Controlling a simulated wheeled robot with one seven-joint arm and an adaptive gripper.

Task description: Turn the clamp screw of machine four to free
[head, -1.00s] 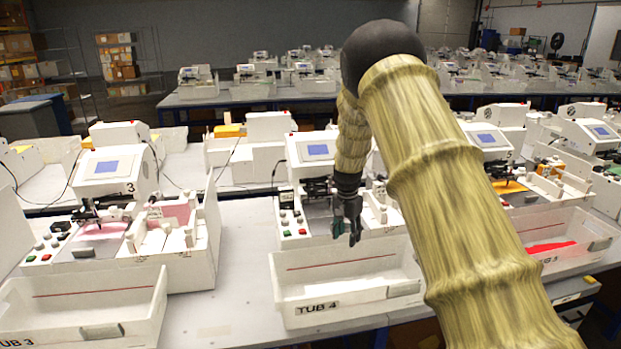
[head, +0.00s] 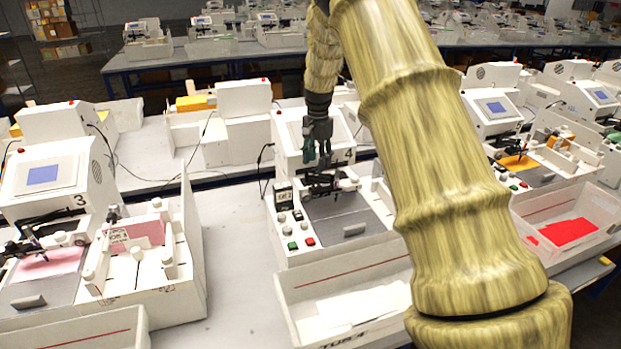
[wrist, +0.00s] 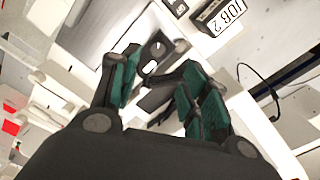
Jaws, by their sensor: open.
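Machine four (head: 290,158), a white plotter with a "4" on its front, stands at the middle of the head view. Its dark pen carriage (head: 328,184) sits above a grey bed (head: 345,213). My gripper (head: 317,156) hangs pointing down just above the carriage, in front of the machine's screen. In the wrist view its two green-padded fingers (wrist: 158,88) are apart, with nothing held. A dark carriage part (wrist: 156,48) with a round spot and a pale slot shows beyond the gap. I cannot tell which part is the clamp screw or how it is turned.
A job label (wrist: 226,14) and buttons (head: 295,243) are at machine four's left. A white tub (head: 290,300) stands in front. Machine three (head: 75,165) is left, another plotter (head: 492,105) right. Bare table (head: 235,235) lies between machines three and four.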

